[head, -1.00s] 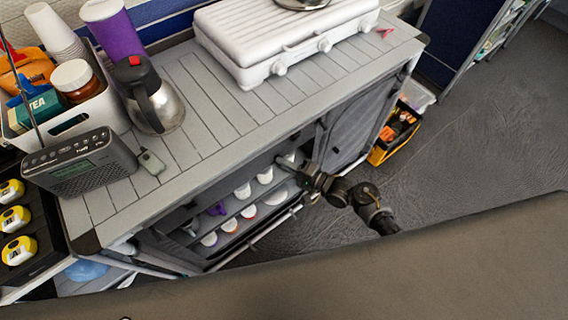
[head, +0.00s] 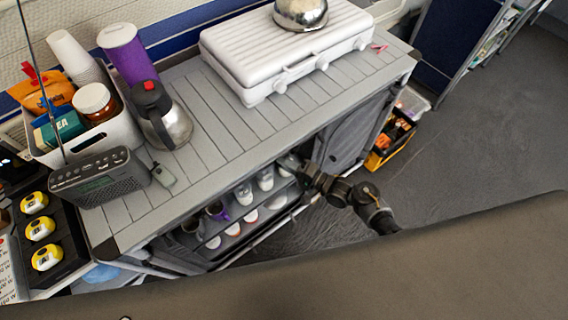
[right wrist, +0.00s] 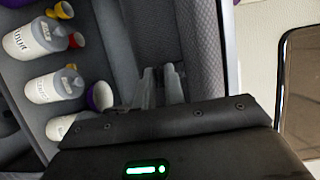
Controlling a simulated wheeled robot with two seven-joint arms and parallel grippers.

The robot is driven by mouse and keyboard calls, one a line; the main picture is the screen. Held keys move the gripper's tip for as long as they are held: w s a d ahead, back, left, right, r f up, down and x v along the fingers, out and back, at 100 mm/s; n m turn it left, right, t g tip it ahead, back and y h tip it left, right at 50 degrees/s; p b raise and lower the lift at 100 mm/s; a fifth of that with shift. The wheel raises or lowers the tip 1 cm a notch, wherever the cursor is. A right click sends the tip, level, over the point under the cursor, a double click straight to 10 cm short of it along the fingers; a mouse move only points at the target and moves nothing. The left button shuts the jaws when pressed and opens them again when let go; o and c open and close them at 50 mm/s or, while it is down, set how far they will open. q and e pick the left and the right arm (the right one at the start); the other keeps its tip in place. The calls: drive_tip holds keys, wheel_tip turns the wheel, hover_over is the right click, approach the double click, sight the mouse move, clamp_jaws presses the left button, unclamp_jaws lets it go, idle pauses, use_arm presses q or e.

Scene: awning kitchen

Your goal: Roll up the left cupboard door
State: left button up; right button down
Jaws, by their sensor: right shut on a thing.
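The cupboard under the grey slatted counter has its left compartment (head: 232,225) open in the head view, with shelves showing. The left door's fabric cannot be made out clearly there. My right gripper (head: 294,163) is at the right end of this opening, just below the counter edge. In the right wrist view the right gripper (right wrist: 161,84) is shut with its fingers against grey fabric (right wrist: 200,45); the pinched part is hidden between the fingers. The closed right door (head: 352,135) is beside it. My left gripper is not in view.
White bottles (head: 245,193) and cups stand on the shelves, close to the right gripper in the wrist view. The counter carries a radio (head: 100,180), a kettle (head: 160,115) and a white grill (head: 285,50).

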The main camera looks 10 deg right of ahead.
drive_tip(key=c, duration=1.5)
unclamp_jaws()
drive_tip(key=shift+s+r, duration=0.1)
drive_tip(key=shift+r, duration=0.2)
drive_tip(key=shift+f, duration=0.1)
drive_tip(key=b+v, duration=0.1)
drive_tip(key=v, duration=0.9)
drive_tip(key=shift+s+d, duration=0.25)
